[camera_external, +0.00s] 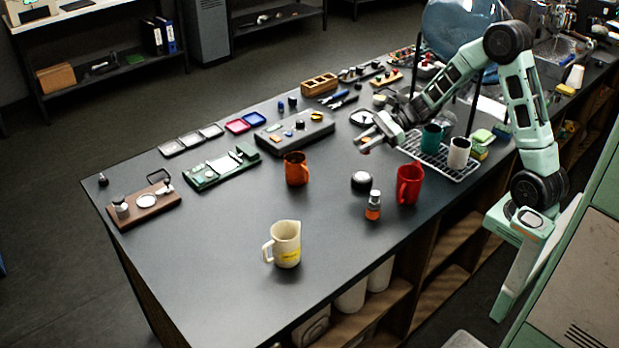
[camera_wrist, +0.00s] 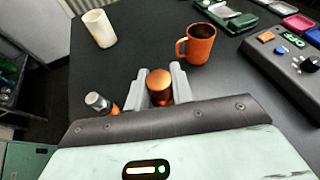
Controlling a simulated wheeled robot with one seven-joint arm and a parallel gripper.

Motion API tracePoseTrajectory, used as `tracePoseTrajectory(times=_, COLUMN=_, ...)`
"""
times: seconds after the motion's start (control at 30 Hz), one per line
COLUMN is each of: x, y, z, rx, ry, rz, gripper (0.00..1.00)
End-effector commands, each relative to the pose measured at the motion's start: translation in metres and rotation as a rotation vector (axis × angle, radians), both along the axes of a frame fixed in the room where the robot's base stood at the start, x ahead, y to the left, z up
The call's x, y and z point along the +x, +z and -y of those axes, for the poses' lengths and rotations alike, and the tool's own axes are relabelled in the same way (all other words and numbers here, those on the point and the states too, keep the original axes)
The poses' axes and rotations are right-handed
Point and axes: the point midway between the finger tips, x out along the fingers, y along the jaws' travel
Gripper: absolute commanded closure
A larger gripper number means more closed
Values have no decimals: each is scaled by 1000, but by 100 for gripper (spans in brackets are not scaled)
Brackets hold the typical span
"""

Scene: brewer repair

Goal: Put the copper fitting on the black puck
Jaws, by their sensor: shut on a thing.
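My gripper (camera_external: 369,139) is shut on the copper fitting, held in the air above the counter. In the wrist view the fitting (camera_wrist: 159,86) is a rounded copper piece between the two grey fingers of my gripper (camera_wrist: 160,88). In the external view the fitting is small and hard to make out at the fingertips. The black puck (camera_external: 362,181) lies on the counter, below the gripper in the picture, between the orange mug and the red mug. The puck does not show in the wrist view. The fitting is apart from the puck.
A red mug (camera_external: 409,184) and a small orange-banded bottle (camera_external: 373,206) stand close to the puck. An orange mug (camera_external: 296,169) is to its left. A cream jug (camera_external: 286,244) stands nearer the front. A wire rack (camera_external: 462,173) with cups is at right. The counter's front left is clear.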

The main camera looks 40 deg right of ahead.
Motion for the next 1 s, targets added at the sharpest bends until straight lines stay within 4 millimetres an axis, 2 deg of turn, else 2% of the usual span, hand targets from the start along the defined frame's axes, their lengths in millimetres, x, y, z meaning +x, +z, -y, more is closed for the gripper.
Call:
tracePoseTrajectory(times=0.1, x=0, y=-24, z=-1, rx=0, ry=0, rz=-8, gripper=100)
tracePoseTrajectory(times=0.2, x=-1, y=-38, z=-1, rx=1, ry=1, rz=-6, gripper=100)
tracePoseTrajectory(times=0.37, x=0, y=-52, z=-1, rx=0, ry=3, rz=-4, gripper=100)
tracePoseTrajectory(times=0.6, x=0, y=-85, z=-1, rx=-1, ry=1, rz=-4, gripper=100)
tracePoseTrajectory(times=1.0, x=0, y=-92, z=-1, rx=-1, ry=2, rz=-1, gripper=100)
